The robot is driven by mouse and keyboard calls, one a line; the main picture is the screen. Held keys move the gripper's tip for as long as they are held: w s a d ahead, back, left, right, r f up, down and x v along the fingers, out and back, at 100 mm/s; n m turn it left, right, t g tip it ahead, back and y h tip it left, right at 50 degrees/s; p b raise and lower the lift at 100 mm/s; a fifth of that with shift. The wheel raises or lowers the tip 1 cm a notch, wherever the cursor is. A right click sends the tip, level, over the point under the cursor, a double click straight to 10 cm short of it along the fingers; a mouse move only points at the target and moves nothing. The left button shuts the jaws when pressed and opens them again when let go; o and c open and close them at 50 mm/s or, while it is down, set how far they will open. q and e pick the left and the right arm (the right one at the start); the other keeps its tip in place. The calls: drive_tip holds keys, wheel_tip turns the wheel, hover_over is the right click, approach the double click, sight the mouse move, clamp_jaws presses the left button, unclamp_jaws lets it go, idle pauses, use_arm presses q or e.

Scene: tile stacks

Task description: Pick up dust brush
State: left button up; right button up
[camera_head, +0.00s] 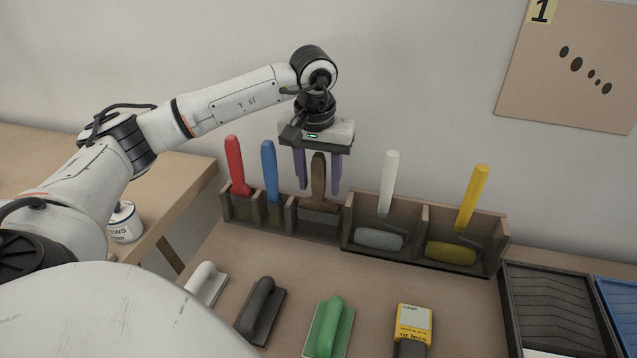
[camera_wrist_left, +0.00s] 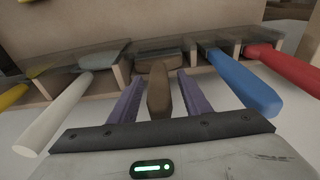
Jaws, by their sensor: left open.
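The dust brush (camera_head: 318,178) has a brown wooden handle and stands upright in the middle compartment of the wooden rack (camera_head: 345,238). Its handle also shows in the left wrist view (camera_wrist_left: 159,92). My left gripper (camera_head: 318,188) is open, pointing down from above, with its purple fingers on either side of the brush handle. In the left wrist view the fingers (camera_wrist_left: 155,97) flank the handle, with a gap visible on each side. The brush's lower part is partly hidden inside the rack. My right gripper is not seen.
A red-handled tool (camera_head: 235,165) and a blue-handled tool (camera_head: 269,170) stand left of the brush. A white-handled roller (camera_head: 388,185) and a yellow roller (camera_head: 472,198) stand to its right. Hand floats, including a green one (camera_head: 330,328), lie in front.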

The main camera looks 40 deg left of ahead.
use_arm(q)
clamp_jaws()
drive_tip(key=shift+r, duration=0.15)
